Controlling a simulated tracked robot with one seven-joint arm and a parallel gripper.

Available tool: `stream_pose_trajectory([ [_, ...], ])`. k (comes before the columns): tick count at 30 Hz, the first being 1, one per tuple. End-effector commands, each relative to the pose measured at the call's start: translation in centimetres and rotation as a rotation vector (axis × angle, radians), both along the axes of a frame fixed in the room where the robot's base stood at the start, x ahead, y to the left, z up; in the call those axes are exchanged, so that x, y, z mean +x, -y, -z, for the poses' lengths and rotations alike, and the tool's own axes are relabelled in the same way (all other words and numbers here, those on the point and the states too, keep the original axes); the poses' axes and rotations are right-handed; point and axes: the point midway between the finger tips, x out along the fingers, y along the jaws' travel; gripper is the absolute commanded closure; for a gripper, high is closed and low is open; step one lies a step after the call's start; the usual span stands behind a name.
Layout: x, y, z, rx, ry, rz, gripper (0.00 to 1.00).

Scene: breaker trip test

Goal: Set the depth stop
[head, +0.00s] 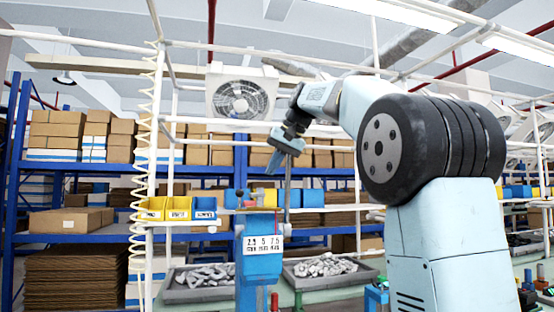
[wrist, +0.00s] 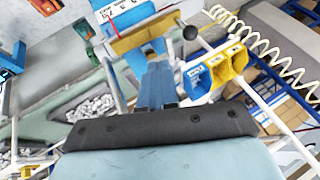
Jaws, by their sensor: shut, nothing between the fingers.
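A blue bench machine (head: 259,265) stands upright at the centre of the head view. Its white scale plate (head: 263,244) carries the marks 2.5, 5 and 7.5. A vertical grey rod (head: 288,190) rises at its right side, and small knobs (head: 260,194) sit near its top. My gripper (head: 275,163) is shut and empty above the machine, pointing down. In the wrist view my shut gripper (wrist: 157,85) points toward the machine, whose plate (wrist: 118,8) shows at the top edge. I cannot tell which part is the depth stop, nor whether the gripper touches anything.
Yellow and blue bins (head: 178,208) hang left of the machine beside a coiled cream hose (head: 146,140). Trays of metal parts (head: 333,267) lie on the bench on both sides. White frame bars surround the area. Shelves with boxes (head: 67,128) stand behind.

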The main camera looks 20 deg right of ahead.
Motion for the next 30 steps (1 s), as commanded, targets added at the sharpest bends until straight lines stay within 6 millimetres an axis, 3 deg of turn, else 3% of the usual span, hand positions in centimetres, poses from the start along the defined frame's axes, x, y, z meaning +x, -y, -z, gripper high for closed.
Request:
stream_pose_trajectory([
  [8, 2.0, -1.8, 4.1, -0.001, -0.002, 0.000, 1.00],
  [18, 2.7, -5.3, 4.6, -0.001, 0.001, -0.002, 1.00],
  [30, 2.8, -5.7, 4.8, 0.001, -0.002, -0.002, 1.00],
])
